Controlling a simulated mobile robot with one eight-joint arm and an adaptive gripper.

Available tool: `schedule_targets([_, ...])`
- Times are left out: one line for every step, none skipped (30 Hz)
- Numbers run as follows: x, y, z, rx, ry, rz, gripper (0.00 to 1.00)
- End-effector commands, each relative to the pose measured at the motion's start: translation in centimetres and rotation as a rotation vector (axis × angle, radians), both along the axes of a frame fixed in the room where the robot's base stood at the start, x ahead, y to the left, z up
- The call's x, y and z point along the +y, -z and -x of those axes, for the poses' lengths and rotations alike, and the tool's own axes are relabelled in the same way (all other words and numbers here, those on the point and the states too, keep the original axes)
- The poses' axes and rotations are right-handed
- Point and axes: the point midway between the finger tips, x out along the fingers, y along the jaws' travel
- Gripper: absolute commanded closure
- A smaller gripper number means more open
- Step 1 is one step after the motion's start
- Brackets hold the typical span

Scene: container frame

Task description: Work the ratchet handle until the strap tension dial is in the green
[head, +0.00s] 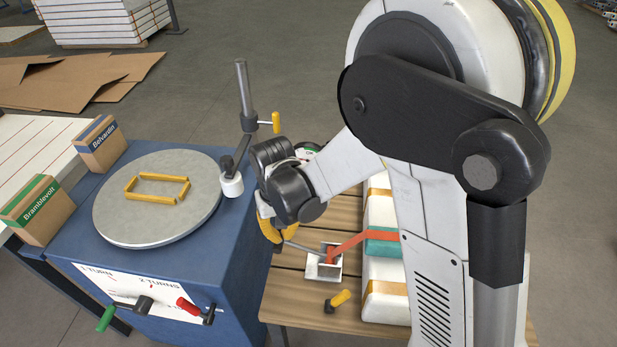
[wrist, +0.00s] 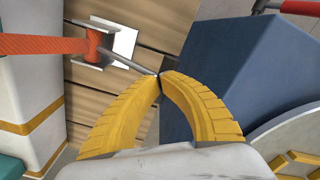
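The ratchet (head: 323,264) is a pale metal bracket on the wooden slats, with an orange strap (head: 350,243) running from it over the white load. It also shows in the wrist view (wrist: 122,42). Its thin grey handle (head: 303,247) slants up toward my gripper (head: 274,243). In the wrist view, the yellow fingertips of my gripper (wrist: 159,77) meet at the end of the handle (wrist: 130,65) and appear closed on it. A round dial with some green (head: 308,149) shows behind my wrist; its needle is hidden.
A blue cabinet (head: 230,260) with a grey turntable (head: 115,225) and crank handles stands left of the slats. A grey post (head: 243,90) rises behind my wrist. A yellow-handled lever (head: 338,300) is in front of the ratchet. The white load (head: 385,273) is to the right.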

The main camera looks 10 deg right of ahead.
Motion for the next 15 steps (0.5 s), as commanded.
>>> schedule_targets([0.1, 0.6, 0.0, 0.000, 0.000, 0.000, 1.00])
schedule_targets([0.1, 0.8, -0.1, 0.000, 0.000, 0.000, 1.00])
schedule_targets([0.2, 0.9, -0.1, 0.000, 0.000, 0.000, 1.00])
schedule_targets([0.2, 1.1, -0.1, 0.000, 0.000, 0.000, 1.00])
schedule_targets([0.3, 1.3, -0.1, 0.000, 0.000, 0.000, 1.00])
schedule_targets([0.3, 1.5, -0.2, 0.000, 0.001, 0.000, 1.00])
schedule_targets([0.4, 1.7, -0.2, 0.000, 0.001, 0.000, 1.00])
schedule_targets([0.4, 1.9, -0.2, 0.000, 0.001, 0.000, 1.00])
schedule_targets([0.5, 2.2, -0.2, 0.000, 0.001, 0.000, 1.00])
schedule_targets([0.5, 2.4, -0.2, 0.000, 0.001, 0.000, 1.00])
schedule_targets([0.6, 2.6, -0.2, 0.000, 0.001, 0.000, 1.00])
schedule_targets([0.6, 2.9, -0.3, 0.000, 0.001, 0.000, 1.00])
schedule_targets([0.7, 3.1, -0.3, 0.000, 0.001, 0.000, 1.00])
schedule_targets([0.7, 3.3, -0.3, 0.000, 0.001, 0.000, 1.00])
schedule_targets([0.7, 3.2, -0.3, 0.000, 0.001, 0.000, 1.00])
